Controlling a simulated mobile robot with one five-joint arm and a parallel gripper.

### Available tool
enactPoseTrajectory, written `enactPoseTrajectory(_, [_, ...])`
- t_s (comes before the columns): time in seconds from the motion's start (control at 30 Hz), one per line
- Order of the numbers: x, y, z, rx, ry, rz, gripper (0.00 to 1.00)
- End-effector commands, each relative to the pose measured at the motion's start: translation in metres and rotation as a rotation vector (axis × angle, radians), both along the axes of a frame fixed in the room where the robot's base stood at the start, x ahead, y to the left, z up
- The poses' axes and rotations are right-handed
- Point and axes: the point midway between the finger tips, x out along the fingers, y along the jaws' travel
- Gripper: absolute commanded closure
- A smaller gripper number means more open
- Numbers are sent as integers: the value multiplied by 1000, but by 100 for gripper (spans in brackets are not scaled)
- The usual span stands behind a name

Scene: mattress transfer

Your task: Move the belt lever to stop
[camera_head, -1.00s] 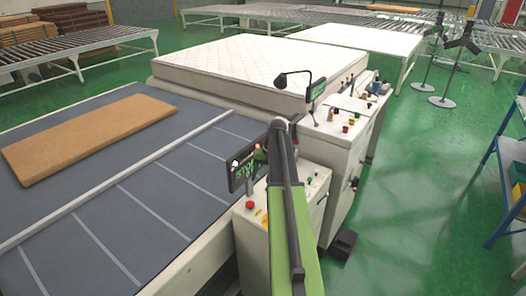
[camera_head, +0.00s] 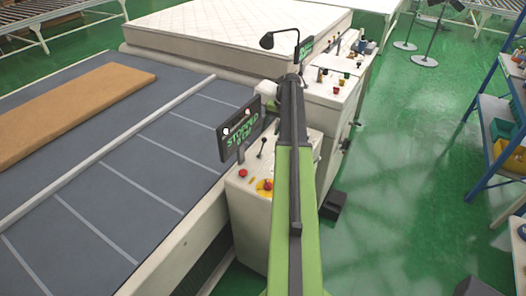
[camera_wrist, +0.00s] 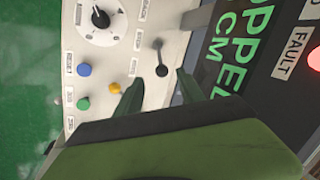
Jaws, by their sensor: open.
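The belt lever (camera_wrist: 160,57) is a thin dark stem with black ends on the white control panel (camera_wrist: 110,58) in the wrist view. In the head view a dark lever (camera_head: 262,148) stands on the near console beside the display. My gripper (camera_wrist: 160,80) is open, its two green fingers on either side of the lever's lower black end. I cannot tell whether either finger touches it. In the head view, my arm hides the gripper's fingers.
A red button (camera_head: 242,172) and a yellow-ringed control (camera_head: 265,184) sit near the lever. The wrist view shows a dial (camera_wrist: 100,18), blue button (camera_wrist: 84,70) and green button (camera_wrist: 83,104). A brown slab (camera_head: 70,108) lies on the grey belt (camera_head: 150,165).

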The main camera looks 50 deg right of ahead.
Motion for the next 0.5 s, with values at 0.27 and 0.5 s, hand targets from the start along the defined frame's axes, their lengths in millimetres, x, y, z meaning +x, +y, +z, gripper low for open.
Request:
enactPoseTrajectory(0.27, [16,15,-69,0,0,2,54])
enactPoseTrajectory(0.5, [24,22,-92,0,0,3,54])
